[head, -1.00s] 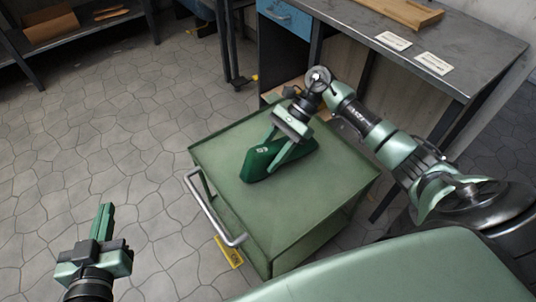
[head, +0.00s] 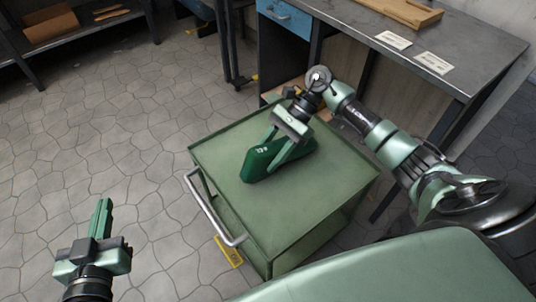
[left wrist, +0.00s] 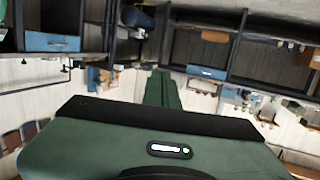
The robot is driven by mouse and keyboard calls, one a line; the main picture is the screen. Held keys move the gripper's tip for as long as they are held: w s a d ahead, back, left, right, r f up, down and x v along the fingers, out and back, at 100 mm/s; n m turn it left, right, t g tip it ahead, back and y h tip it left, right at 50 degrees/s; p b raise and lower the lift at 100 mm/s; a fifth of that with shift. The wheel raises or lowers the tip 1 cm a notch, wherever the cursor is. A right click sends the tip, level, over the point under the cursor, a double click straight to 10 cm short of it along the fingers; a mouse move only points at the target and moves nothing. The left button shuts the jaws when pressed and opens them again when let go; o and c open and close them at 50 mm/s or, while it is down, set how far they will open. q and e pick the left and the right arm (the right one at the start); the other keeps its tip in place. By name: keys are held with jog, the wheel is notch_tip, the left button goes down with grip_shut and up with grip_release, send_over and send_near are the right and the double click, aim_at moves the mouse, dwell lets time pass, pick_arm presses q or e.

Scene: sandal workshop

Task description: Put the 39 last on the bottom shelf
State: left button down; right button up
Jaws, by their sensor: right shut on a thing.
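A dark green last (head: 257,168) lies on the top of the green cart (head: 325,182). It has a small white number on it, too small to read surely. My right gripper (head: 279,154) is shut on the last, with one finger on each side of it. My left gripper (head: 102,222) is over the floor left of the cart, empty, its fingers together. In the left wrist view its fingers (left wrist: 163,90) also show closed. Which shelf is the bottom shelf I cannot tell; the cart's inside is mostly hidden.
The cart has a metal push handle (head: 211,212) on its left side. A workbench (head: 465,55) with a wooden tray (head: 402,12) and paper cards stands behind right. A low dark shelf unit (head: 88,38) stands at the top left. The tiled floor (head: 95,130) between is clear.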

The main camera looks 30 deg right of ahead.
pick_arm(q)
jog(key=shift+w+d+r+t, duration=0.15)
jog(key=shift+r+t, duration=0.25)
jog(key=shift+r, duration=0.3)
dwell(0.7)
pick_arm(e)
jog(key=o, duration=1.4)
jog(key=shift+o, duration=0.2)
jog(key=shift+f, duration=0.1)
